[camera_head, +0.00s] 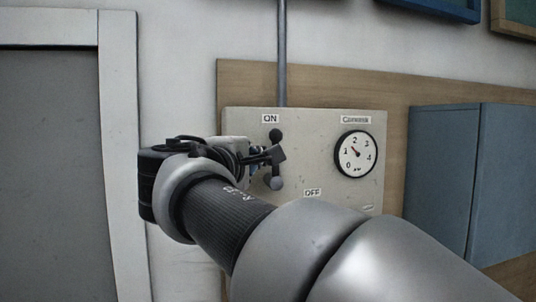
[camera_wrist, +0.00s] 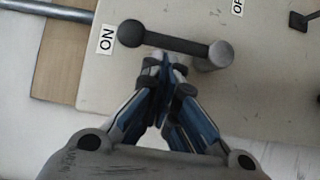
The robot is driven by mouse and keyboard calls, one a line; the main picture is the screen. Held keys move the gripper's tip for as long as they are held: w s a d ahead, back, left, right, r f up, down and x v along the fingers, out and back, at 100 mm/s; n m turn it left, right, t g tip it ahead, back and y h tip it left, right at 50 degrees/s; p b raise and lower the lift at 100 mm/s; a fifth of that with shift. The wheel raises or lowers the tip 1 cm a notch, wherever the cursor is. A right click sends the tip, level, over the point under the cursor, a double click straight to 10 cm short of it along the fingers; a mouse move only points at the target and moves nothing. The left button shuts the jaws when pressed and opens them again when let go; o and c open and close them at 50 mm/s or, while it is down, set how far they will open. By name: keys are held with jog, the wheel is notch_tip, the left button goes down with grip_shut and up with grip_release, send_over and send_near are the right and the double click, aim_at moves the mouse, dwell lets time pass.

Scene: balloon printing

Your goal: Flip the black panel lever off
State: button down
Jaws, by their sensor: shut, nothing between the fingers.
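The black lever (camera_head: 275,134) is on the grey panel (camera_head: 230,116) with its knob up, beside the ON label (camera_head: 270,118). The OFF label (camera_head: 312,192) is lower and to the right. In the wrist view the lever (camera_wrist: 178,42) runs from its dark knob by the ON label (camera_wrist: 106,39) to its grey round pivot (camera_wrist: 215,56). My gripper (camera_wrist: 166,64) is shut and empty, its tips right beside the middle of the lever's bar. I cannot tell whether they touch. In the head view my gripper (camera_head: 274,154) partly covers the bar.
A round gauge (camera_head: 355,154) is on the panel's right side. A grey-blue cabinet (camera_head: 440,165) stands right of the panel. A grey door (camera_head: 50,160) with a pale frame is at the left. A conduit (camera_head: 282,50) rises from the panel's top. My arm hides the panel's lower part.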

jog(key=shift+d+r+m, duration=0.2)
jog(key=shift+m, duration=0.1)
jog(key=shift+d+r+m+g+y+p, duration=0.2)
jog(key=shift+d+m+g+y+p, duration=0.1)
jog(key=shift+g+p, duration=0.15)
